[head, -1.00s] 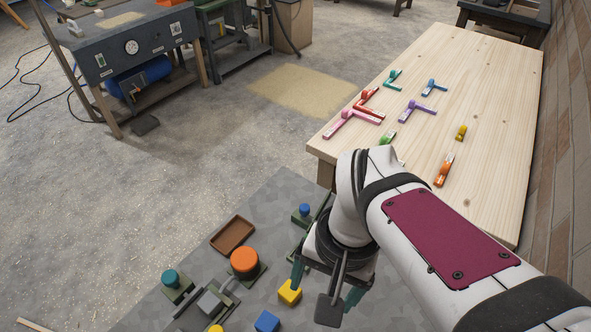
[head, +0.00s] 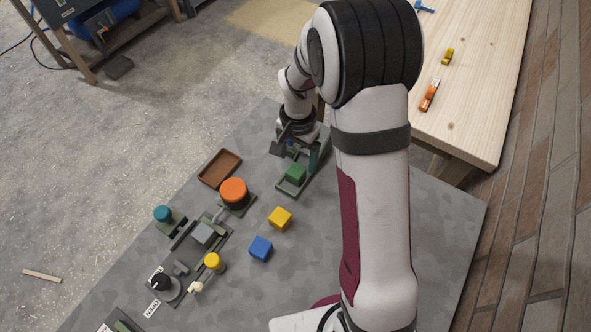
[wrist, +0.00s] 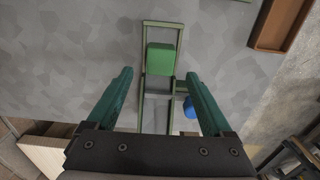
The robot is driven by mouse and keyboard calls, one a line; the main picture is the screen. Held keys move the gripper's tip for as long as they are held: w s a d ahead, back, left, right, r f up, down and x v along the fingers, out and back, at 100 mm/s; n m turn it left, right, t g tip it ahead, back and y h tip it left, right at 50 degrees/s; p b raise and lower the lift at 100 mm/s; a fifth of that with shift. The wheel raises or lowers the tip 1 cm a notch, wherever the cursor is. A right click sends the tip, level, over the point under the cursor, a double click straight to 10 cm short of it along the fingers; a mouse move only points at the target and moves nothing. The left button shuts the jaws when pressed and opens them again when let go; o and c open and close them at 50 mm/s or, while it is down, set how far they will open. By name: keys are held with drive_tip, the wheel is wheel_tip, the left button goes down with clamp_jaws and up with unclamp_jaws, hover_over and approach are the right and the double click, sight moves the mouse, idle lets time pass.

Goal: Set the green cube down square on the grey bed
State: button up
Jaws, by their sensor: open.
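The green cube (head: 296,173) sits inside a long green-edged fixture with a grey floor (head: 290,189), which looks like the grey bed. In the wrist view the cube (wrist: 161,59) lies within the frame (wrist: 163,22), its sides roughly in line with the rails. A small skew is hard to judge. My gripper (wrist: 159,72) is open and empty, its teal fingers on either side of the fixture, apart from the cube. In the head view my gripper (head: 297,153) is at the fixture's far end, partly hidden by my arm. A blue knob (wrist: 190,107) is beside the fixture.
A brown tray (head: 219,168) and an orange round button (head: 233,190) stand left of the fixture. A yellow cube (head: 280,218) and a blue cube (head: 261,248) lie nearer. A grey block (head: 205,233) sits on another device. The right of the grey table (head: 430,225) is clear.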

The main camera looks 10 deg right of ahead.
sight(296, 170)
drive_tip(key=f, duration=0.5)
drive_tip(key=shift+s+a, duration=0.25)
clamp_jaws()
drive_tip(key=shift+r, duration=0.1)
